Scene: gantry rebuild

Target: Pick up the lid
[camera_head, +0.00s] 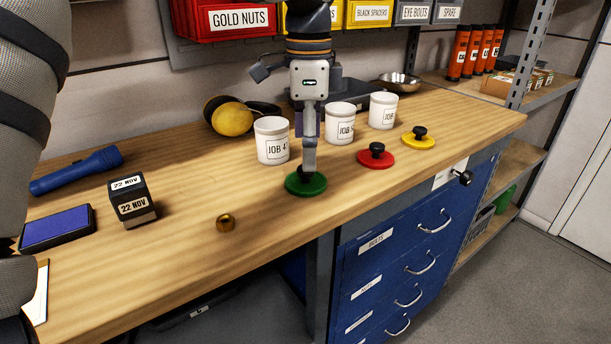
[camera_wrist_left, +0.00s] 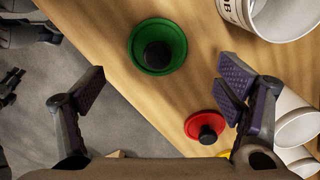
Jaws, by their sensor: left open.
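A green lid (camera_head: 318,186) with a black knob lies flat on the bench in front of the nearest white pot (camera_head: 271,146). A red lid (camera_head: 367,157) and a yellow lid (camera_head: 427,141) lie further right, before two more white pots (camera_head: 340,130) (camera_head: 383,113). My left gripper (camera_head: 309,150) points down above the green lid and partly covers its knob in the head view. In the left wrist view the gripper (camera_wrist_left: 162,92) is open and empty. The green lid (camera_wrist_left: 150,28) shows beyond the gap between its fingers; the red lid (camera_wrist_left: 196,122) shows near the right finger.
Yellow ear defenders (camera_head: 233,121) sit behind. The bench's front edge runs close to the green lid.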

